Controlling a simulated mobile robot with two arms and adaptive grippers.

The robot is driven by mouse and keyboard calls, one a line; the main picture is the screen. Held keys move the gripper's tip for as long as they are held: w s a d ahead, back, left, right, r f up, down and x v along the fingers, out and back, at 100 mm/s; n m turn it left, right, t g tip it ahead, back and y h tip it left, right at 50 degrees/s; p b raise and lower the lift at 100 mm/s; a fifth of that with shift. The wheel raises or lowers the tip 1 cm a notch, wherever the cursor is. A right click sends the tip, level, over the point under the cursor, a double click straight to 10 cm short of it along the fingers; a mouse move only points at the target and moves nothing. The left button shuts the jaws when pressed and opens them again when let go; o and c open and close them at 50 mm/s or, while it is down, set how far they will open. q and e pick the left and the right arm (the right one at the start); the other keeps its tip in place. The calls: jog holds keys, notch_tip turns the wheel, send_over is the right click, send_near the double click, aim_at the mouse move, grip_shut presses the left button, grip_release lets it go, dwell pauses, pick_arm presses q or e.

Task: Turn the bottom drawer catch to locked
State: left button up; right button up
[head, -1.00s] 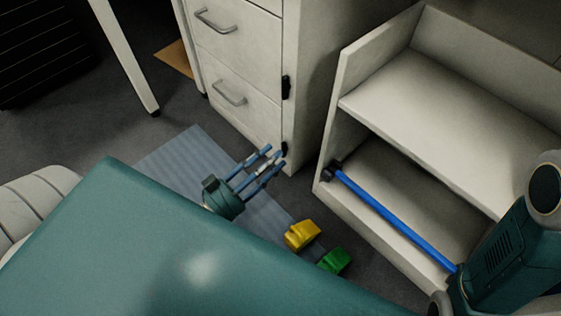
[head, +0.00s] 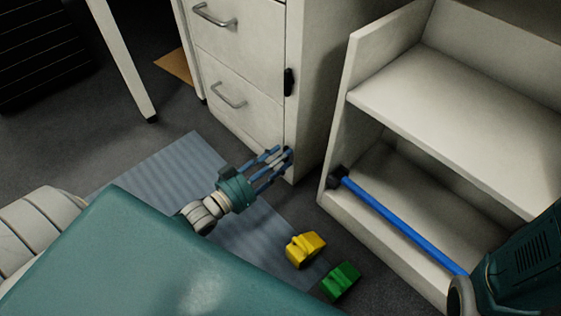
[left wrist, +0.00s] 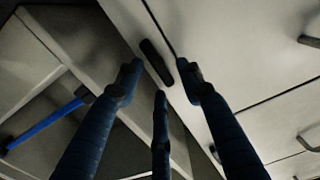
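The bottom drawer catch (left wrist: 155,62) is a small dark elongated bar at the edge of the pale cabinet (head: 310,120). In the left wrist view it lies roughly along the drawer's side edge. My left gripper (head: 283,158) has its blue fingers at the catch, which they largely hide in the head view. In the left wrist view the fingertips (left wrist: 160,78) are spread apart around the near end of the catch; I cannot tell whether they touch it. The upper catch (head: 289,82) is a dark upright bar. My right gripper is out of view.
A pale shelf unit (head: 345,115) stands right of the cabinet, with a blue bar (head: 400,222) in its lower bay. Drawer handles (head: 228,95) project from the cabinet front.

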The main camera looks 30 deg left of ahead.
pick_arm(q)
jog(key=shift+w+d, duration=0.1)
jog(key=shift+w, duration=0.15)
grip_shut()
jog(key=shift+r, duration=0.1)
